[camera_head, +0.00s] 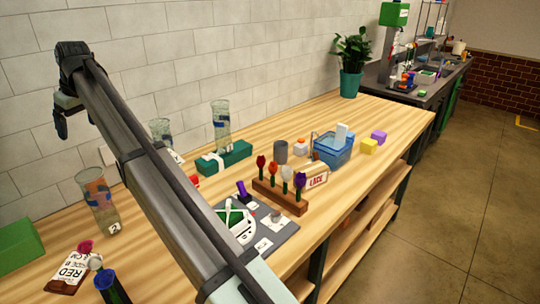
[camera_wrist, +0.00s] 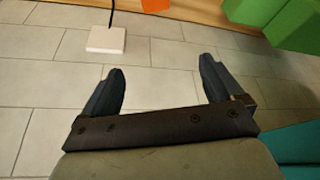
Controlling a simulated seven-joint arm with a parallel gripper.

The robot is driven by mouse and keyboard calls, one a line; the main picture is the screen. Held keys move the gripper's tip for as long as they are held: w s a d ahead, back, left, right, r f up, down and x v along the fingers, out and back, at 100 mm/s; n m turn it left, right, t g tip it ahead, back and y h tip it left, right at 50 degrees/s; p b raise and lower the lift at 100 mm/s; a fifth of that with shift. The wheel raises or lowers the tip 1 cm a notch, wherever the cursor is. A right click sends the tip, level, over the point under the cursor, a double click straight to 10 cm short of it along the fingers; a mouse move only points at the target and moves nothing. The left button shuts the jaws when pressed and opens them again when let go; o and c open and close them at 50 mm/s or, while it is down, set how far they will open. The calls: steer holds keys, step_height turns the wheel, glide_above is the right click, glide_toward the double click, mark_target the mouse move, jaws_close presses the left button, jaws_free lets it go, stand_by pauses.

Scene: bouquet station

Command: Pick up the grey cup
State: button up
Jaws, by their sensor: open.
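The grey cup (camera_head: 281,151) stands upright on the wooden table, in the middle of the head view, between the green block holder and a small white and orange item. My gripper (camera_head: 61,128) is raised at the upper left of the head view, in front of the tiled wall and far from the cup. In the wrist view my gripper (camera_wrist: 160,88) has its two fingers wide apart with nothing between them. The cup does not show in the wrist view.
A wooden rack (camera_head: 279,197) of flowers stands in front of the cup. A blue bin (camera_head: 333,152) is to its right. Tall glass vases (camera_head: 221,124) stand to its left. A potted plant (camera_head: 350,82) is at the back.

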steer(key=w+d+r+m+h, duration=0.1)
steer(key=w+d+m, duration=0.3)
steer(key=w+d, duration=0.9)
steer(key=m+h, duration=0.3)
steer(key=m, duration=0.7)
glide_above(281, 152)
steer(key=w, duration=0.2)
step_height(281, 152, down, 13)
steer(key=f, duration=0.9)
steer(key=shift+w+d+f, duration=0.2)
steer(key=shift+w+f, duration=0.15)
steer(key=shift+w+a+f, duration=0.1)
steer(key=shift+w+f, duration=0.05)
steer(key=shift+f, duration=1.15)
steer(key=shift+w+a+f, duration=0.1)
steer(key=shift+f, duration=1.2)
steer(key=shift+c, duration=0.3)
